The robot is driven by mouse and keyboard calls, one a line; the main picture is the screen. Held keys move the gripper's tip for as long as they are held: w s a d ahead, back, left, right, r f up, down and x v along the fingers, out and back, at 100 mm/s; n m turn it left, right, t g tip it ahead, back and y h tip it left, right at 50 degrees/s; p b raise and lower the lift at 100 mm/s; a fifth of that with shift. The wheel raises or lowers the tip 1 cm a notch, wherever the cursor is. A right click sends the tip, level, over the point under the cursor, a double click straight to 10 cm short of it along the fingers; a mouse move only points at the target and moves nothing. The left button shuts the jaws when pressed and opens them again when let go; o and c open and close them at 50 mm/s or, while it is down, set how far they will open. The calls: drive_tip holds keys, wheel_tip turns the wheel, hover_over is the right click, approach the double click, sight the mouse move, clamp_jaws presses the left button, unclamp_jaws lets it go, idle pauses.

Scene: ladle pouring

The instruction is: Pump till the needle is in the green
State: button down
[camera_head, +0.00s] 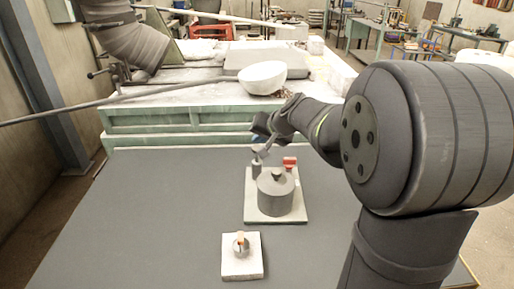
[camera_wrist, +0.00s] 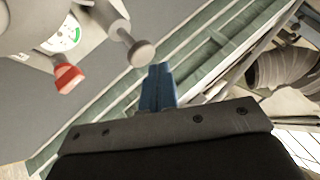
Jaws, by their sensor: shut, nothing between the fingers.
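A grey cylindrical pot (camera_head: 275,197) with a knobbed lid stands on a pale base plate (camera_head: 301,214) on the dark table. A short grey post (camera_head: 256,170) and a red part (camera_head: 290,162) stand behind it. My gripper (camera_head: 262,152) is just above the post. In the wrist view its blue fingers (camera_wrist: 157,88) are shut and empty, beside a round grey knob on a stem (camera_wrist: 141,53) with a gap between. A red knob (camera_wrist: 68,77) and a white gauge (camera_wrist: 62,38) with a green sector are at upper left. The needle's reading is too small to tell.
A small white plate (camera_head: 241,271) with a little ball-shaped, orange-marked part stands in front of the pot. The dark table (camera_head: 140,210) is clear to the left. Behind it are a green-sided bench (camera_head: 180,118) and a white bowl (camera_head: 263,77).

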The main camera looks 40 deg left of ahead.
drive_tip(key=shift+f, duration=0.3)
drive_tip(key=shift+f, duration=1.85)
idle(1.4)
drive_tip(key=shift+r, duration=2.25)
drive_tip(key=shift+r, duration=0.15)
drive_tip(key=shift+r, duration=2.4)
drive_tip(key=shift+f, duration=0.1)
drive_tip(key=shift+r, duration=2)
